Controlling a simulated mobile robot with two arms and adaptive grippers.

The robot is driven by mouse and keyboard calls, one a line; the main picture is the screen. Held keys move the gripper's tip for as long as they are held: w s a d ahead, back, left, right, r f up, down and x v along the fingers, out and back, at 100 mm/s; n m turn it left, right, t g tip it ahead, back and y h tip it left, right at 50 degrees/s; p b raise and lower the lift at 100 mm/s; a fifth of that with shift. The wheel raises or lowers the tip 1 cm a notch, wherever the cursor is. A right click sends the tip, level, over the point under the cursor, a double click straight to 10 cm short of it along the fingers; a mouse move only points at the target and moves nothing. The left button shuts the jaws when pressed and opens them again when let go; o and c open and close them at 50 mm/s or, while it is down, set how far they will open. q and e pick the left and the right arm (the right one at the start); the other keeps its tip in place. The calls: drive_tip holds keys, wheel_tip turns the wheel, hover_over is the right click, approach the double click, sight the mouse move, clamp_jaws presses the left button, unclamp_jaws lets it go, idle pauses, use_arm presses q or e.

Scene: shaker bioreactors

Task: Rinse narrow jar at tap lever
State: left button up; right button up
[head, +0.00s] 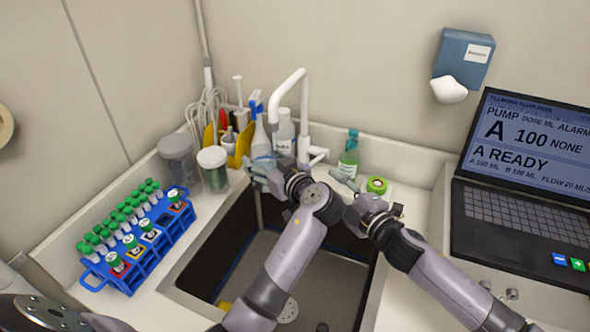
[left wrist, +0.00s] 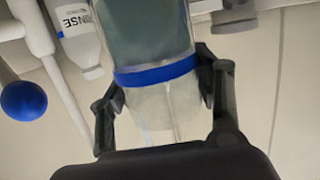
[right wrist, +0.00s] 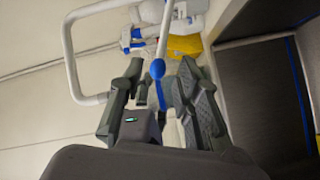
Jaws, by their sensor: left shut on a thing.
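The narrow jar (left wrist: 165,105) is a see-through vessel with a blue band and a grey-green upper part in the left wrist view. My left gripper (left wrist: 163,85) is shut on it, with a finger on each side. In the head view my left gripper (head: 268,178) is at the sink's back edge near the tap (head: 304,100), and the jar is mostly hidden. The tap lever (right wrist: 157,69) has a blue ball end, which appears between the spread fingers of my right gripper (right wrist: 158,80). I cannot tell whether they touch it. The ball also shows in the left wrist view (left wrist: 24,101).
The sink (head: 335,285) lies below both arms. A teal-capped bottle (head: 349,158) and green roll (head: 377,185) stand behind right. A laptop (head: 525,190) is far right.

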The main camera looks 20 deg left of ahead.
sight(316, 160)
drive_tip(key=w+a+n+g+y, duration=0.1)
drive_tip(key=w+a+g+y, duration=0.1)
drive_tip(key=w+a, duration=0.2)
drive_tip(key=shift+w+a+f+n, duration=0.15)
drive_tip(key=shift+a+f+n, duration=0.25)
drive_tip(key=shift+a, duration=1.25)
drive_tip(key=shift+c, duration=0.2)
clamp_jaws()
